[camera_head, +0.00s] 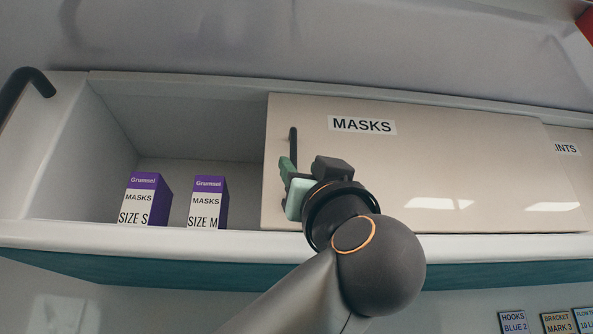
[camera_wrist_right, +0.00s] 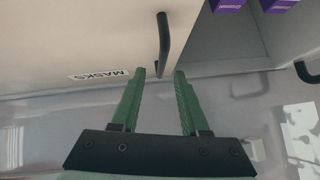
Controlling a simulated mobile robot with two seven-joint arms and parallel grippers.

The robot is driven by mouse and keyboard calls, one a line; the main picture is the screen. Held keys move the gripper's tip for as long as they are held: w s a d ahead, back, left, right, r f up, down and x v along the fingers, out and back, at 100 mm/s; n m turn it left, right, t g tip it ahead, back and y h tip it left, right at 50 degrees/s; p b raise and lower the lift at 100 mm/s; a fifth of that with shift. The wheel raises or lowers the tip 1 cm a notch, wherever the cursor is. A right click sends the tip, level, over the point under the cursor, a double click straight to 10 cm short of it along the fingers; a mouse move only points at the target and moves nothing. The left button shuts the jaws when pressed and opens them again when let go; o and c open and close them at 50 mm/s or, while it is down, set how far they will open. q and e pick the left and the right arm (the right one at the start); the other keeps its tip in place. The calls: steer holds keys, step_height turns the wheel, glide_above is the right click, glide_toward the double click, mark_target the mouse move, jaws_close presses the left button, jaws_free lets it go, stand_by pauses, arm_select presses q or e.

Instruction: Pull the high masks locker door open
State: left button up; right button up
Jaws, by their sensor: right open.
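The masks locker door (camera_head: 400,170) is a pale sliding panel with a "MASKS" label (camera_head: 362,125). It covers the middle of the high locker and leaves the left part open. Its dark upright bar handle (camera_head: 293,145) is near its left edge. My right gripper (camera_head: 290,175) is at the handle's lower part, with green fingers apart. In the right wrist view the handle (camera_wrist_right: 163,40) has its near end in line with the gap between the open fingertips (camera_wrist_right: 160,72). I cannot tell whether they touch it. My left gripper is not in view.
Two purple and white mask boxes, size S (camera_head: 143,200) and size M (camera_head: 207,203), stand in the open left part. A dark curved rail (camera_head: 28,78) is at the far left. Another panel (camera_head: 572,165) is at the right. Small labels (camera_head: 557,322) are below.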

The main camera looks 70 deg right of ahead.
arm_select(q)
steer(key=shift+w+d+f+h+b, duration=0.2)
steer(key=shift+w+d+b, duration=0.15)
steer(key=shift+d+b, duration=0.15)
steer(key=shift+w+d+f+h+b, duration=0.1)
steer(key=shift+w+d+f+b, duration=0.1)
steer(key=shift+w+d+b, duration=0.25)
arm_select(e)
steer(key=v, duration=0.7)
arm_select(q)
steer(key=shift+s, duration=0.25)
arm_select(e)
steer(key=shift+w, duration=0.1)
